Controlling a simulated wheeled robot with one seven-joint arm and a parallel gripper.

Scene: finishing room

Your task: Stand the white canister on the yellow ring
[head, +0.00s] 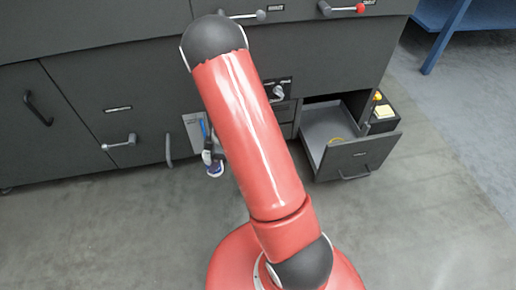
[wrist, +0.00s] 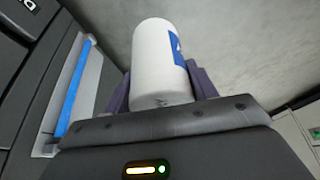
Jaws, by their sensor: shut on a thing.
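The white canister (wrist: 155,62) has a blue label and sits between the two purple fingers of my gripper (wrist: 160,88), which is shut on it. In the head view, a small white and blue part of the canister (head: 215,169) shows beside my red arm, low in front of the dark cabinet. My arm hides most of the gripper there. The yellow ring (head: 338,141) lies inside the open drawer at the right; only part of it shows above the drawer front. The canister is apart from the ring, well to its left.
The open grey drawer (head: 352,158) juts out from the cabinet. A light panel with a blue strip (wrist: 75,88) is close left in the wrist view. The floor (head: 430,215) in front is clear.

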